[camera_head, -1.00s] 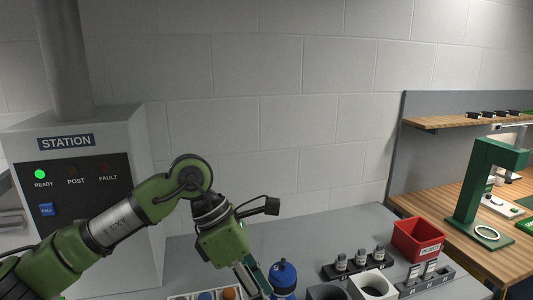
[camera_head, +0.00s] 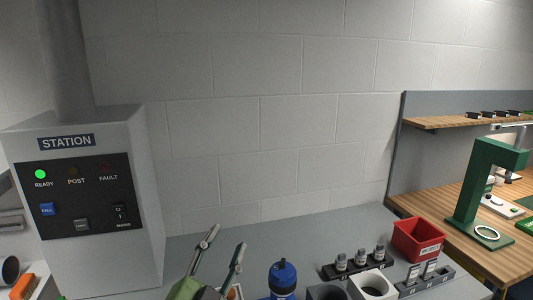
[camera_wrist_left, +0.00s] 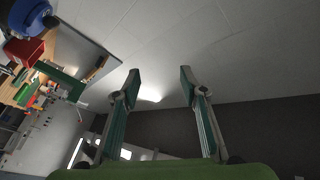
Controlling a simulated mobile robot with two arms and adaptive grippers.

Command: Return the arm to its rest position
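My left gripper (camera_head: 222,254) is at the bottom of the head view, its two fingers pointing up and spread apart. Nothing is between the fingers. In the left wrist view the same gripper (camera_wrist_left: 160,88) shows both fingers wide apart, with the wall and ceiling beyond them. Most of my left arm is out of the head view. My right gripper is not in either view.
The station box (camera_head: 85,200) stands at left with its READY light green. A blue bottle (camera_head: 282,277) is just right of my left gripper. A vial rack (camera_head: 358,266), a white holder (camera_head: 373,287) and a red bin (camera_head: 418,239) stand farther right. The grey bench behind is clear.

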